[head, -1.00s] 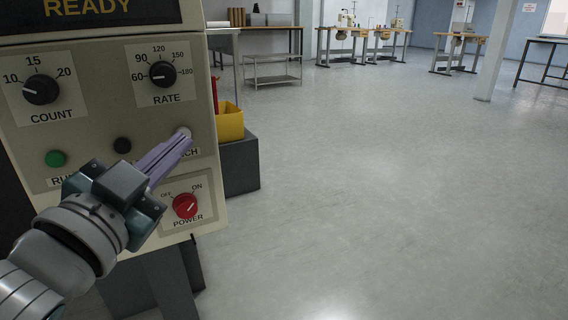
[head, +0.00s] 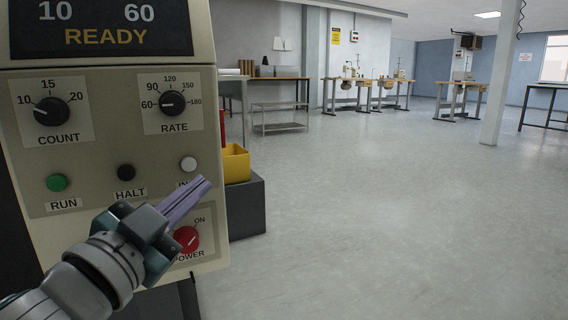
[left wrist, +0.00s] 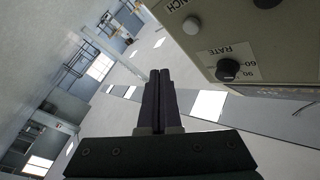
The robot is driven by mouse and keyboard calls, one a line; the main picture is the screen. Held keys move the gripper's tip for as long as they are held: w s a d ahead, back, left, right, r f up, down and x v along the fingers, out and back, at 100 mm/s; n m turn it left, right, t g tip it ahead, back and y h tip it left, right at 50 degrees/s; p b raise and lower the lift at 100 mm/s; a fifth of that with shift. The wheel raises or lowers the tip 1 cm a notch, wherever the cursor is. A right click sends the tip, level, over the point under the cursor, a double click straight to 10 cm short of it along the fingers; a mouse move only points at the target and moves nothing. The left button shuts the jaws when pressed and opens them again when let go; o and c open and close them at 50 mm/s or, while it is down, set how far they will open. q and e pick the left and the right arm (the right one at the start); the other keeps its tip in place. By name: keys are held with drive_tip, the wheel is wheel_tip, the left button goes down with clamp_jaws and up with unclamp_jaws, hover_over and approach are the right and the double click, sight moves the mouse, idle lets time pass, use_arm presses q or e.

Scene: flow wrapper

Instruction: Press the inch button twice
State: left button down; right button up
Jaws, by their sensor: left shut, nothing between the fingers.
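My left gripper (head: 205,184) is shut and empty. Its purple fingers point up and right, with the tips just below and right of the button in the head view, apart from it in the left wrist view. The screen (head: 100,26) reads 10, 60 and READY. My right gripper is not in view.
The green RUN button (head: 57,183), black HALT button (head: 126,172) and red POWER knob (head: 187,238) are close by. COUNT (head: 51,111) and RATE (head: 172,103) knobs sit above. A yellow bin (head: 236,164) stands behind the panel. The floor to the right is clear.

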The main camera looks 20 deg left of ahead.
sight(189, 164)
use_arm(q)
drive_tip(key=shift+w+a+b, duration=0.25)
drive_tip(key=shift+w+a, duration=0.75)
drive_tip(key=shift+a, duration=0.15)
drive_tip(key=shift+w+a+b, duration=0.2)
drive_tip(key=shift+w+a, duration=0.75)
drive_tip(key=shift+a, duration=0.2)
drive_tip(key=shift+w+a, duration=0.1)
drive_tip(key=shift+w+a, duration=0.2)
drive_tip(key=shift+a, duration=0.05)
drive_tip(key=shift+w+a, duration=0.25)
idle(1.1)
drive_tip(key=shift+s+d, duration=0.55)
drive_tip(key=shift+d, duration=0.05)
drive_tip(key=shift+p, duration=0.3)
